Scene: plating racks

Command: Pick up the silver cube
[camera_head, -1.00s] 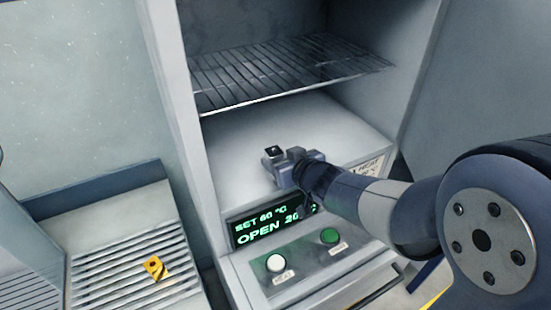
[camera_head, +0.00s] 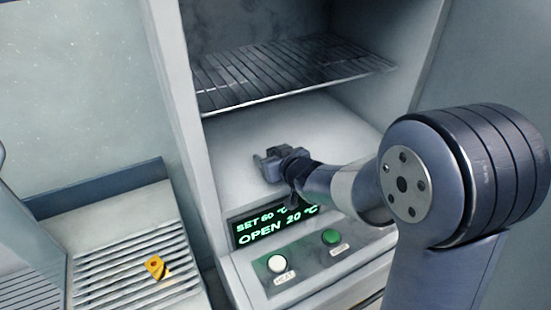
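My gripper (camera_head: 262,161) is inside the open oven-like cabinet, low over its pale floor (camera_head: 238,140), towards the front left. Its two fingers point left and away from me. I cannot make out the silver cube as a separate thing now. It may be between the fingers or hidden behind them. The view is too small and dark there to tell whether the fingers are closed on anything.
A wire shelf (camera_head: 290,72) spans the cabinet above my gripper. The front panel has a green-lit display (camera_head: 275,226), a white button (camera_head: 278,264) and a green button (camera_head: 330,237). A yellow piece (camera_head: 155,267) lies on a slatted rack (camera_head: 110,275) at left.

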